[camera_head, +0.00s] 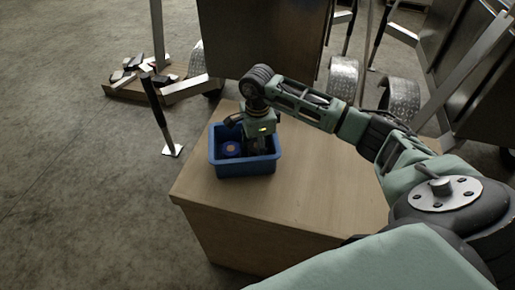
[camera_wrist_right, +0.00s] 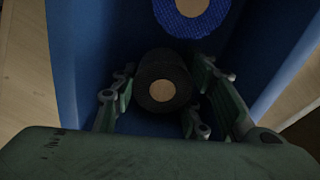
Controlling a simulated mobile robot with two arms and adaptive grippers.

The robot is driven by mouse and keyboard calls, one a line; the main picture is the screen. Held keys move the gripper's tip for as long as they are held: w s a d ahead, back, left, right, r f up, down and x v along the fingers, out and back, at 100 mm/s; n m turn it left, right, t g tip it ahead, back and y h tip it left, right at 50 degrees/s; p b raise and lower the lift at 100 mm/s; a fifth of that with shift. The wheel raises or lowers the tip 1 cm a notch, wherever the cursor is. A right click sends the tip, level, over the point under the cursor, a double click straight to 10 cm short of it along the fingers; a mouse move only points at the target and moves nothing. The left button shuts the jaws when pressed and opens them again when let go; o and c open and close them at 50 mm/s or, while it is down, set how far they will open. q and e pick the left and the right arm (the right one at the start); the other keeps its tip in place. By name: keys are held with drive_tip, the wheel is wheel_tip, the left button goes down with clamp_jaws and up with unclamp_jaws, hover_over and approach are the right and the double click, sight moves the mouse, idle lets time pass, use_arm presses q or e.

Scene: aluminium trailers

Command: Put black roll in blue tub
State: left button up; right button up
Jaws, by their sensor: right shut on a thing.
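The blue tub (camera_head: 246,168) stands on a wooden box, and its walls fill much of the right wrist view (camera_wrist_right: 85,60). My right gripper (camera_head: 254,142) reaches down into the tub from above. In the right wrist view my right gripper (camera_wrist_right: 165,105) is shut on the black roll (camera_wrist_right: 150,72), whose pale core faces the camera. The roll is inside the tub's walls; whether it touches the floor I cannot tell. In the head view the gripper hides the black roll. My left gripper is not in view.
A blue roll (camera_head: 230,149) lies in the left part of the tub; it also shows in the right wrist view (camera_wrist_right: 168,18). The wooden box top (camera_head: 310,185) is bare right of the tub. Metal trailer parts and a post stand behind and left.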

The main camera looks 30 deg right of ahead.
drive_tip(key=o, duration=1.2)
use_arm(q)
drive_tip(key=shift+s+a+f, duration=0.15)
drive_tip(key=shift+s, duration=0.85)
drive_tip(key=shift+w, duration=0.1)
use_arm(e)
drive_tip(key=shift+r+p, duration=0.4)
use_arm(q)
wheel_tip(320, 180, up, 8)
drive_tip(key=p, duration=0.7)
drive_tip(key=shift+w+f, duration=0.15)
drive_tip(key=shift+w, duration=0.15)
use_arm(e)
wheel_tip(320, 180, up, 11)
drive_tip(key=shift+r, duration=0.2)
